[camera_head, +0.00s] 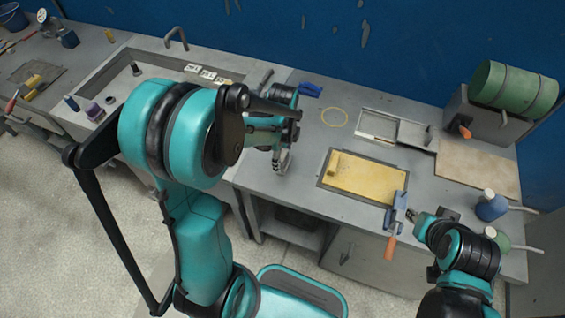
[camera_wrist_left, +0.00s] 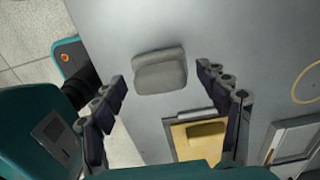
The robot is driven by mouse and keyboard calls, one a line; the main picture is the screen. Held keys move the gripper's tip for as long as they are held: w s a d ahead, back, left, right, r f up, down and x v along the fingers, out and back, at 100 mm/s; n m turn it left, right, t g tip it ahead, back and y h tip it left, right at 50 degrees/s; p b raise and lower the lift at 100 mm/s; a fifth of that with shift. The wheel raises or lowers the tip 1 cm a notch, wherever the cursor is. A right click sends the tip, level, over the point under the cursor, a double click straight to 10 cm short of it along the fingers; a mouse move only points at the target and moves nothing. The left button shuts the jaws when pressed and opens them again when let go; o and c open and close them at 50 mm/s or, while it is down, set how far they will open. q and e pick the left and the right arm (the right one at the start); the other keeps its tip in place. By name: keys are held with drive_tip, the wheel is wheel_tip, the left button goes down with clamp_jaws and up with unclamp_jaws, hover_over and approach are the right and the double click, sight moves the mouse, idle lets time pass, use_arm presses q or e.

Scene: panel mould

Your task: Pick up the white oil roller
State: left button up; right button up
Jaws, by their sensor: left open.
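A pale grey-white, rounded block-like thing (camera_wrist_left: 160,71), which looks like the white oil roller, lies on the grey bench in the left wrist view. Its handle cannot be made out. My left gripper (camera_wrist_left: 161,76) is open, with its fingers to either side of the roller and apart from it. In the head view the left gripper (camera_head: 277,158) hangs over the bench's front left part, and the roller (camera_head: 285,163) is partly hidden by it. My right gripper (camera_head: 416,218) is at the bench's front right edge; its jaws are too small to read.
A yellow panel (camera_head: 365,180) in a dark frame lies right of the left gripper. A blue clamp with an orange handle (camera_head: 390,246) sits at the front edge. A yellow ring (camera_head: 334,117), a metal frame (camera_head: 378,124) and a green drum (camera_head: 515,88) are farther back. A blue bottle (camera_head: 490,208) stands right.

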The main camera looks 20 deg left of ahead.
use_arm(q)
drive_tip(key=c, duration=1.3)
drive_tip(key=shift+r, duration=0.1)
wheel_tip(320, 180, up, 4)
drive_tip(key=shift+r+p, duration=0.2)
drive_tip(key=shift+p, duration=0.8)
drive_tip(key=d+r+p, duration=0.1)
drive_tip(key=d+r, duration=0.2)
drive_tip(key=d, duration=0.3)
drive_tip(key=w+d+r+p, duration=0.1)
drive_tip(key=d+r, duration=0.2)
drive_tip(key=d, duration=0.2)
drive_tip(key=shift+d+r, duration=0.25)
drive_tip(key=shift+d, duration=0.1)
drive_tip(key=o, duration=0.6)
drive_tip(key=c, duration=0.4)
